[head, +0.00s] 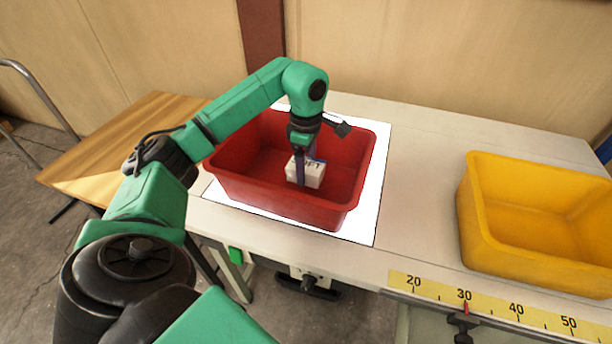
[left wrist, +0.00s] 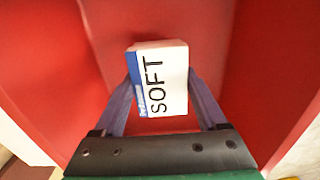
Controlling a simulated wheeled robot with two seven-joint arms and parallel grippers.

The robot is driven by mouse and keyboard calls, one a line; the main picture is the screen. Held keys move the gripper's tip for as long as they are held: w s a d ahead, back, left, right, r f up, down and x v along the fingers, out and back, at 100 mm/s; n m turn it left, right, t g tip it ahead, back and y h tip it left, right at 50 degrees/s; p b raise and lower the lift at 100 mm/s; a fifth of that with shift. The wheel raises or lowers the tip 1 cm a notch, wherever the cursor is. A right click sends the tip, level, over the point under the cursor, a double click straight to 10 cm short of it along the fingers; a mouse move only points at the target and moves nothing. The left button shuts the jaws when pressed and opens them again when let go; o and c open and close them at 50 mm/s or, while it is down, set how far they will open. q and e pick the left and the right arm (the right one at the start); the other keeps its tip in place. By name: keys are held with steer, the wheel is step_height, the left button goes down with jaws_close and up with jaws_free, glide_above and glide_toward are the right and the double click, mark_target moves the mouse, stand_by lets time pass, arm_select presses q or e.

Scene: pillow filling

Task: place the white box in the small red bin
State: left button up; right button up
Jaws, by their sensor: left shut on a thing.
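The white box (head: 308,174) is inside the small red bin (head: 240,184), low between its walls. My left gripper (head: 305,168) reaches down into the bin from above and is shut on the box. In the left wrist view the box (left wrist: 163,80) shows the word SOFT and a blue edge, with a finger on each side and the red bin walls (left wrist: 60,60) around it. Whether the box touches the bin floor I cannot tell. My right gripper is not in view.
The red bin stands on a white sheet (head: 366,218) on the table (head: 420,190). A yellow bin (head: 490,245) stands to the right, and a yellow ruler strip (head: 490,306) runs along the front edge. A wooden board (head: 100,150) is at the left.

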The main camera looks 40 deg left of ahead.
mark_target(307, 177)
arm_select(q)
steer(key=f, duration=0.2)
steer(key=shift+s+d+f, duration=0.2)
steer(key=shift+s+f, duration=0.05)
steer(key=shift+f, duration=0.1)
steer(key=shift+w+a+f, duration=0.1)
steer(key=shift+w+f, duration=0.05)
steer(key=shift+f, duration=0.15)
steer(key=o, duration=1.3)
steer(key=shift+o, duration=0.2)
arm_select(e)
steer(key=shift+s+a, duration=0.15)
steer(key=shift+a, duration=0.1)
arm_select(q)
steer(key=shift+r, duration=0.4)
step_height(307, 177, up, 8)
steer(key=shift+r+b, duration=0.1)
steer(key=shift+b, duration=0.25)
steer(key=shift+r+p, duration=0.6)
steer(key=shift+r, duration=1)
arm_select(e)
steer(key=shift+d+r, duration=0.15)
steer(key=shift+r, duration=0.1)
